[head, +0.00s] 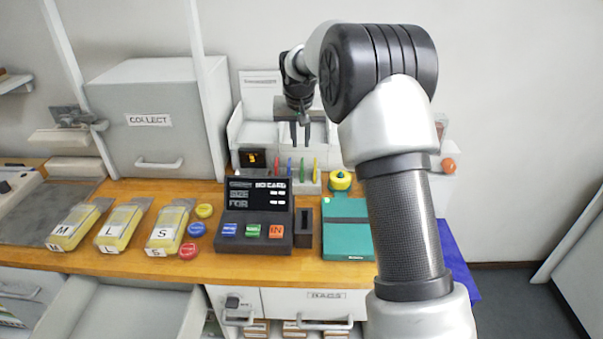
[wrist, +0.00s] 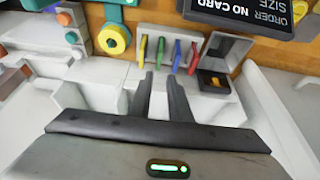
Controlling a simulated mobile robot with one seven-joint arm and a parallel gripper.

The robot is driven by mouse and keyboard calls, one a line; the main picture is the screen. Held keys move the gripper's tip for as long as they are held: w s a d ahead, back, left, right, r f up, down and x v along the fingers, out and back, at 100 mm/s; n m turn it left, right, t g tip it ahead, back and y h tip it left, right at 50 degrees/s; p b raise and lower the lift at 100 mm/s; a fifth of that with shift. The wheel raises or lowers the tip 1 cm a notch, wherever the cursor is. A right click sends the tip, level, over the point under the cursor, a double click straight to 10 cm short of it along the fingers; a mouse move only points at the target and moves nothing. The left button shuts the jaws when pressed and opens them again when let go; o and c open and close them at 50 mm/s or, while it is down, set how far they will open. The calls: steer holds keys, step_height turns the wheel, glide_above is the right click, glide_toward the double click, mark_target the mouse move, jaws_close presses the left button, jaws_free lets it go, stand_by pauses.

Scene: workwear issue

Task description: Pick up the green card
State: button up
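The green card (head: 302,168) stands upright in a white rack at the back of the counter, between the blue card (head: 289,167) and the yellow card (head: 314,168). In the wrist view the green card (wrist: 160,51) is just beyond the fingertips, roughly in line with the gap between them. My gripper (head: 300,143) is above and behind the rack in the head view, pointing down. Its two fingers are apart with nothing between them, also in the wrist view (wrist: 161,78). I see no contact with any card.
The red card (head: 276,166) stands at the rack's end. A black terminal (head: 255,208) reading "NO CARD" is in front, beside a teal box (head: 347,238) and a yellow-topped knob (head: 340,181). Yellow bags (head: 122,226) lie left. A small lit display (head: 252,159) is left of the cards.

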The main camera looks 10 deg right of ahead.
mark_target(302, 162)
steer(key=x, duration=0.6)
steer(key=shift+w+f, duration=0.2)
steer(key=shift+f, duration=0.15)
steer(key=x, duration=0.4)
steer(key=shift+s+d+f+p, duration=0.15)
steer(key=shift+s+p, duration=0.2)
steer(key=shift+p, duration=0.05)
steer(key=shift+w+f, duration=0.25)
steer(key=shift+f, duration=0.35)
jaws_close()
